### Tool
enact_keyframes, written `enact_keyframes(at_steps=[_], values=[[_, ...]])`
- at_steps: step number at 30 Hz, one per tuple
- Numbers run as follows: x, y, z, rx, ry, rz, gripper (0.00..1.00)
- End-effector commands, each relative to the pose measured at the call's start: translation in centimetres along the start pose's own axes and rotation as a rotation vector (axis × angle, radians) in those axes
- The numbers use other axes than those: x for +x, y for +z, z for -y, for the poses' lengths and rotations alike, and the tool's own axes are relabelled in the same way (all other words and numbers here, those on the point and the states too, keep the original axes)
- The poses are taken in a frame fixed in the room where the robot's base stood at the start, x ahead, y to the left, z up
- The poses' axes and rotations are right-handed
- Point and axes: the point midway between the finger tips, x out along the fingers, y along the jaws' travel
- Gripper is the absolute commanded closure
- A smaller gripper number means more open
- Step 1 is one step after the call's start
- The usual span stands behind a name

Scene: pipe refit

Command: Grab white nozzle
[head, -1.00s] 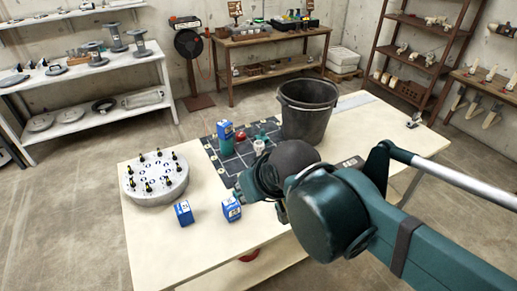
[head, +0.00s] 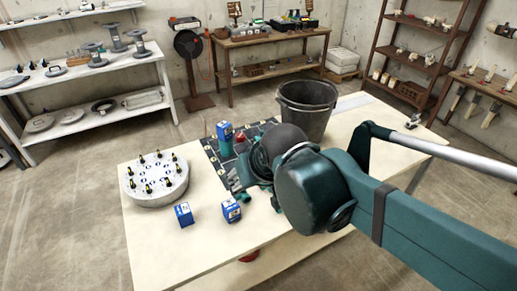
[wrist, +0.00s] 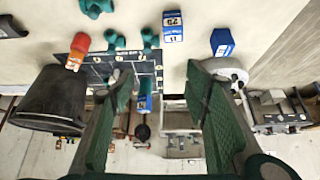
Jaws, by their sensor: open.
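My gripper (wrist: 163,74) is open, its two green-grey fingers spread wide with nothing held between them. In the head view my gripper (head: 252,172) is over the near side of the dark grid mat (head: 212,150), and my arm covers much of that mat. I cannot make out the white nozzle in the head view. In the wrist view a small pale piece (wrist: 116,74) shows beside the left fingertip over the mat; I cannot tell if it is the nozzle. A red-orange piece with a pale end (wrist: 78,50) lies at the mat's edge.
A black bucket (head: 306,108) stands behind my arm. Blue boxes (head: 184,214) (head: 231,211) stand in front. A round grey block with bottle-like pegs (head: 155,192) is at left. Teal fittings (wrist: 150,39) lie near the mat.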

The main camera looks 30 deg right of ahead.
Motion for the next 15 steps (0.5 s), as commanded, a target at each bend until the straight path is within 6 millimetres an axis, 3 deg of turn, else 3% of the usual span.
enact_keyframes(at_steps=[15], values=[[3.2,-6.5,-2.4,0.103,0.052,0.047,0.54]])
